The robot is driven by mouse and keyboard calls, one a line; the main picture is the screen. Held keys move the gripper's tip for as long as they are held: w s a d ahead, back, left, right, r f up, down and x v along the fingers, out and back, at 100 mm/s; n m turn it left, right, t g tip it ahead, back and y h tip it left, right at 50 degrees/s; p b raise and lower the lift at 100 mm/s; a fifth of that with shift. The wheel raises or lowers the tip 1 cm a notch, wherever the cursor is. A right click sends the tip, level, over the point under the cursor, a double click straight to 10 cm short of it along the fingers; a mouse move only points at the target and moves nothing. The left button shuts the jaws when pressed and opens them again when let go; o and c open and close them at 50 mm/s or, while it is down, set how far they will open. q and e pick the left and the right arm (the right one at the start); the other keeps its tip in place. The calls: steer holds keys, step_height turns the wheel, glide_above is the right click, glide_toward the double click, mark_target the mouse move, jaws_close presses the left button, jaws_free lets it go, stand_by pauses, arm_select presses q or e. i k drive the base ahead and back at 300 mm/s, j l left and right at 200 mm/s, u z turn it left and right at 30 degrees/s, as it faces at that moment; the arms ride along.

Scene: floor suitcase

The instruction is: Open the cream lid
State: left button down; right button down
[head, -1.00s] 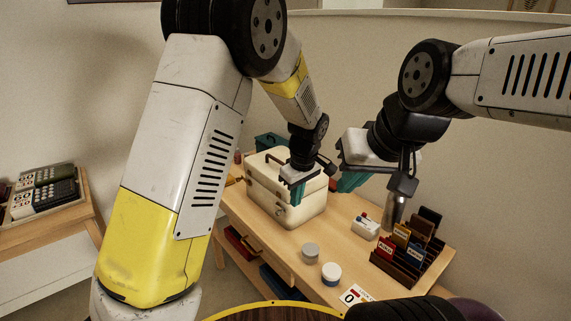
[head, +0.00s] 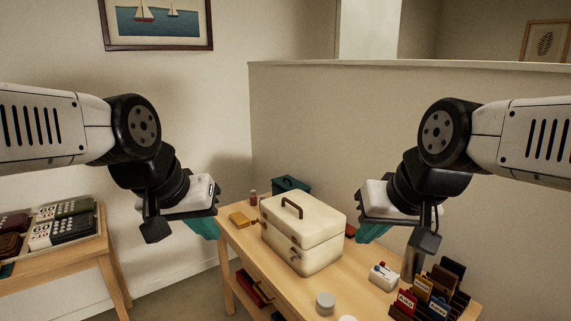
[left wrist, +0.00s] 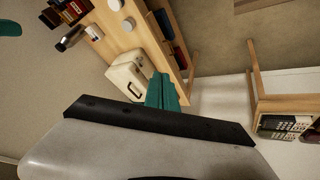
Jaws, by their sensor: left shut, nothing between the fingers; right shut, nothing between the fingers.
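A cream case with a cream lid (head: 303,215) stands on the wooden table. The lid is closed, with a dark handle (head: 292,207) on top and metal latches on the front. The case (left wrist: 128,74) also shows in the left wrist view, partly hidden by my gripper. My left gripper (head: 207,229) is shut and empty, in the air to the left of the case and apart from it. Its teal fingers show in the left wrist view (left wrist: 163,92). My right gripper (head: 372,232) is shut and empty, to the right of the case.
A side table (head: 70,262) stands at left. A wall runs behind.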

mark_target(307, 221)
steer(key=i+j+z, duration=0.4)
steer(key=i+j, duration=0.2)
steer(key=j, duration=0.2)
steer(key=i+j+z, duration=0.2)
steer(key=j, duration=0.25)
